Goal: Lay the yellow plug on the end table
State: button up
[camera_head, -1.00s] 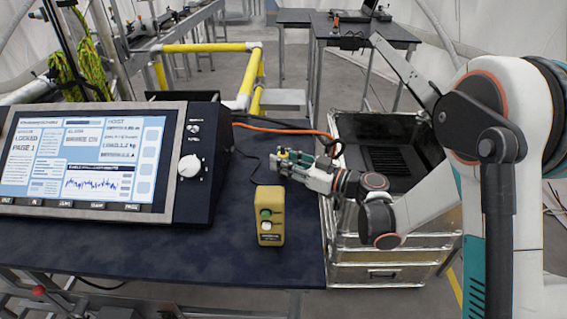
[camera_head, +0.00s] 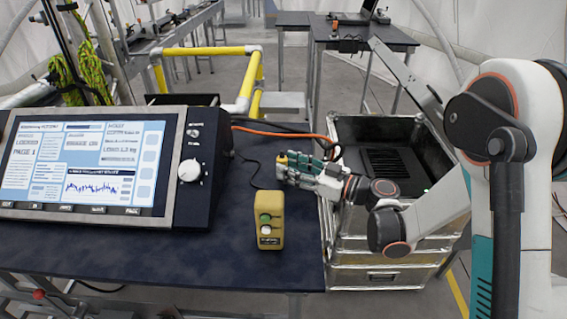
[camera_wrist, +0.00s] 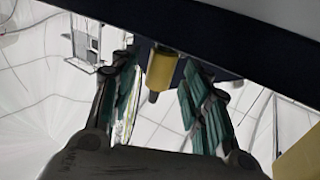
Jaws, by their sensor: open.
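The yellow plug (camera_wrist: 162,68) is between the two fingers of my gripper (camera_wrist: 160,95) in the wrist view, with a dark tip towards the palm. The fingers are open, with a gap on each side of the plug. In the head view the plug (camera_head: 282,160) is a small yellow spot at the fingertips of my gripper (camera_head: 283,169), over the right part of the dark near table (camera_head: 190,262). I cannot tell whether it rests on that table. Dark-topped tables (camera_head: 392,37) stand at the back; I cannot tell which table is the end table.
A yellow button box (camera_head: 269,218) stands in front of my gripper. A large screen console (camera_head: 186,208) fills the table's left. An open metal case (camera_head: 335,245) stands against the right side. An orange cable (camera_head: 285,134) runs behind my gripper. Yellow rails (camera_head: 210,48) stand behind the table.

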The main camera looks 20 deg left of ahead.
jog(key=p+v, duration=0.1)
jog(key=v, duration=0.8)
jog(key=shift+d, duration=0.15)
jog(key=s+d+r+m+t+h, duration=0.1)
jog(key=s+d+r+m+h, duration=0.3)
jog(key=s+d+m+h, duration=0.3)
jog(key=s+d+r+m+t+h, duration=0.1)
jog(key=s+d+r+m+h, duration=0.3)
jog(key=s+d+m+h, duration=0.3)
jog(key=s+d+h, duration=0.3)
jog(key=s+d, duration=0.4)
jog(key=d, duration=0.3)
jog(key=shift+s+d+m+t, duration=0.2)
jog(key=shift+d+m+t, duration=0.1)
jog(key=shift+m, duration=0.1)
jog(key=shift+o, duration=0.4)
jog(key=shift+s+d, duration=0.3)
jog(key=shift+d, duration=0.1)
